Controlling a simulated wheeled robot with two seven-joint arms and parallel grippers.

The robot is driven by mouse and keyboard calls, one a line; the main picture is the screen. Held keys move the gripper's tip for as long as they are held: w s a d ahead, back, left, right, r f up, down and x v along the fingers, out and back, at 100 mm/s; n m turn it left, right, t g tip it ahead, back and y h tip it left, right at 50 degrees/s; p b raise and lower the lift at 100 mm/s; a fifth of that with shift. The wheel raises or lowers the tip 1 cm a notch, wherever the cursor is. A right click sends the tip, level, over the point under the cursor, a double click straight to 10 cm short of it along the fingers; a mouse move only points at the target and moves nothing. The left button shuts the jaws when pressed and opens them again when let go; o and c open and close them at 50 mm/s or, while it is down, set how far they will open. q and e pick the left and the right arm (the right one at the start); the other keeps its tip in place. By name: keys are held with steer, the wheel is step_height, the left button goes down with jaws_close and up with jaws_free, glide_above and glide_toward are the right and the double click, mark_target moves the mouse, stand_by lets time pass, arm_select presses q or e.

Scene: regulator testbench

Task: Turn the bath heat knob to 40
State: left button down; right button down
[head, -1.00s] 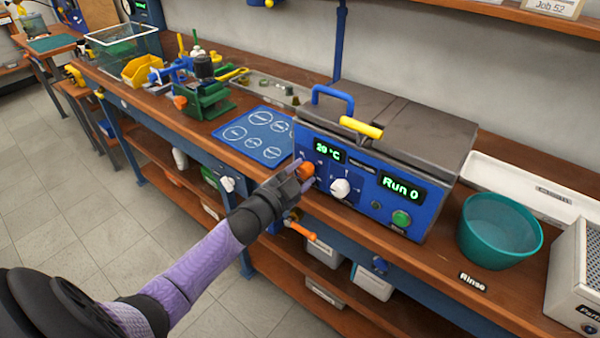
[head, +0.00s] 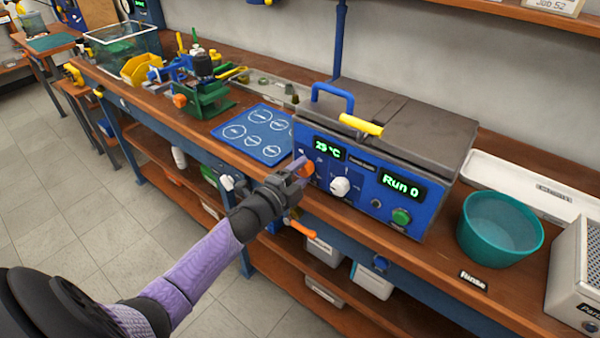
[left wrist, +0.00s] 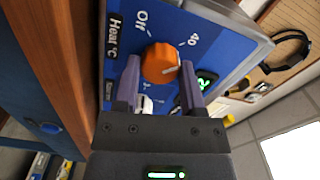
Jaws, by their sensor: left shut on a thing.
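The bath heat knob (left wrist: 160,63) is round and orange, on the blue front panel beside the "Heat °C" label, with "Off" and "40" printed around it. My left gripper (left wrist: 160,75) is shut on it, one finger on each side. In the wrist view, its pale mark points right, below the "40". In the head view, the left gripper (head: 302,168) partly hides the orange knob (head: 309,171). The green display (head: 328,150) above it shows a number in the twenties °C; the last digit is hard to read. My right gripper is not in view.
A white knob (head: 340,187), a green button (head: 401,216) and the "Run 0" display (head: 401,187) share the panel. A teal bowl (head: 500,235) stands to the right. A blue mat (head: 253,135) lies to the left. An orange handle (head: 300,230) sticks out below the bench edge.

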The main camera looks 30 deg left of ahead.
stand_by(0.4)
arm_select(q)
steer(key=shift+c, duration=0.9)
jaws_free()
steer(key=s+p, duration=0.2)
steer(key=s, duration=0.8)
steer(key=shift+a, duration=0.35)
